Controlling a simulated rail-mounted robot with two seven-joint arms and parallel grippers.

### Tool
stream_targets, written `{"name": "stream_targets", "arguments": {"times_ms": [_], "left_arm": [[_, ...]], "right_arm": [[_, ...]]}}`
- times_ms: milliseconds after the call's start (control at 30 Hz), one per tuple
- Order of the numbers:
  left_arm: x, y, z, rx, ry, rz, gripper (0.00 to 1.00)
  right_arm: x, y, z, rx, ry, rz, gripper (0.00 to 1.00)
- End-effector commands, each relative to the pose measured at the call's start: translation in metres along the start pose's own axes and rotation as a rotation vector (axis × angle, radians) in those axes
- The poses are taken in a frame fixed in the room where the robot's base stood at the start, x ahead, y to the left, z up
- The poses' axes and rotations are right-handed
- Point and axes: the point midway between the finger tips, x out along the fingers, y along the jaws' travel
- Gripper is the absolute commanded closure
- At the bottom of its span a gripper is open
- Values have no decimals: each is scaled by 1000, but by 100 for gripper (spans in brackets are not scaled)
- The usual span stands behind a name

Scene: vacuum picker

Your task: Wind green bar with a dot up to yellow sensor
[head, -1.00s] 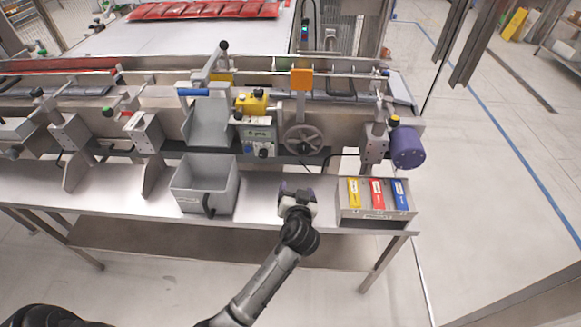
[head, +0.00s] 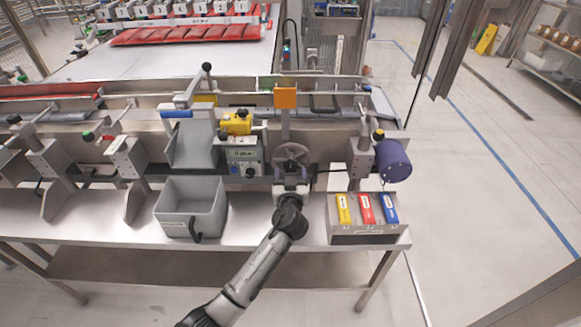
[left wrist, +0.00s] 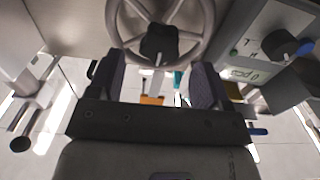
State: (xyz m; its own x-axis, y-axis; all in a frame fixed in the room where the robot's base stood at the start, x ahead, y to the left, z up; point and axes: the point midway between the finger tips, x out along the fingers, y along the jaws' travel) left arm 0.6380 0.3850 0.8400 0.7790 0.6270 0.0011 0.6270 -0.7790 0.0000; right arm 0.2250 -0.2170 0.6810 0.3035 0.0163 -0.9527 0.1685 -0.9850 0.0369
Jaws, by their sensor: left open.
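The grey spoked handwheel (head: 291,153) is on the front of the machine, below an orange plate. My left gripper (head: 291,182) is open just in front of its lower part and hides some of it. In the left wrist view, the handwheel (left wrist: 158,12) with its dark hub knob lies ahead of the two spread fingers (left wrist: 160,85); nothing is held, and I cannot tell whether they touch the rim. The yellow sensor (head: 237,123) sits left of the wheel above a control box. I cannot make out a green bar with a dot for certain.
The control box (head: 243,155) is close left of the wheel. A grey open bin (head: 190,208) stands on the steel bench at left. A holder (head: 362,238) with yellow, red and blue items stands at right, below a purple cylinder (head: 394,160).

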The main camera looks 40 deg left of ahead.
Motion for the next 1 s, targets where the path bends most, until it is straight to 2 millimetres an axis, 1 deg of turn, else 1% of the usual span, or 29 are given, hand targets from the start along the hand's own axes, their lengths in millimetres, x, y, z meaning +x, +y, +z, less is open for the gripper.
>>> {"name": "stream_targets", "arguments": {"times_ms": [33,100,300,500,800,1000], "left_arm": [[9,0,1,3,2,0,28],[19,0,1,1,1,0,28],[39,1,1,2,0,1,28],[47,0,0,1,0,1,28],[48,0,0,0,0,1,28],[47,0,0,0,-1,1,47]], "right_arm": [[4,0,1,-1,0,1,57],[5,0,2,-2,0,2,57],[9,0,3,-1,1,2,57],[10,-1,2,3,3,-1,57],[10,-2,1,8,4,-5,57],[10,-2,1,8,4,-6,57]]}}
